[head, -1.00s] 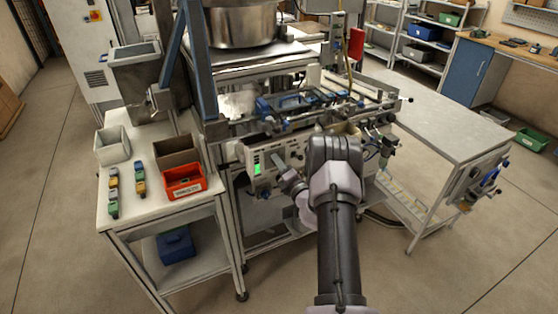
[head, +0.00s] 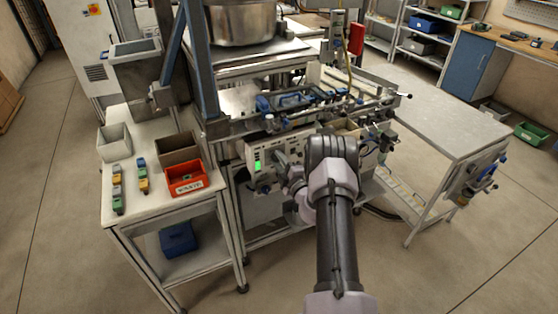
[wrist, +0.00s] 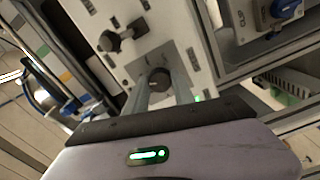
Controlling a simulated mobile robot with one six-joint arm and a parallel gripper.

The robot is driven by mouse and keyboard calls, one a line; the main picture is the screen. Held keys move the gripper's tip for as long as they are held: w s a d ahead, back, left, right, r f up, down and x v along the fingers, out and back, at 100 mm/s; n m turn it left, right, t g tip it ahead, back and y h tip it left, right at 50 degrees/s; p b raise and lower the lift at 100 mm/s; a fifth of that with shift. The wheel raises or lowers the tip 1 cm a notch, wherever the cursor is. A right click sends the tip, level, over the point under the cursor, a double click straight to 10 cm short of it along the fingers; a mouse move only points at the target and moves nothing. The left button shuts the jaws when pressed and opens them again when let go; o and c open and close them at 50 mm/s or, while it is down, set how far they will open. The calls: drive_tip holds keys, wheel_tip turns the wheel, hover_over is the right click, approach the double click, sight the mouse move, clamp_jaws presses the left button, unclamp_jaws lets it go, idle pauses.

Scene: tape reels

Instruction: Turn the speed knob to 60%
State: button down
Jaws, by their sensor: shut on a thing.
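The control panel (head: 268,152) is a pale box on the front of the machine, with a lit green display (head: 257,166) at its left. In the wrist view the panel face (wrist: 165,30) shows dark markings and a dark round knob (wrist: 157,77). My gripper (wrist: 160,84) has one finger on each side of this knob and is shut on it. The fingers hide part of the knob, and I cannot read its setting. In the head view my gripper (head: 282,168) is at the panel front, and the knob cannot be made out.
Another dark knob (wrist: 108,42) sits close by on the panel. A blue switch (wrist: 285,8) is on a neighbouring box. The side table (head: 150,205) at left holds a red bin (head: 186,184). Blue-handled fittings (head: 295,100) stick out above the panel. Open floor lies in front.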

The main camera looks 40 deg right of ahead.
idle(0.5)
drive_tip(key=c, duration=1.1)
unclamp_jaws()
drive_tip(key=shift+o, duration=0.2)
drive_tip(key=p+v, duration=0.2)
drive_tip(key=v, duration=1.5)
drive_tip(key=shift+s, duration=0.25)
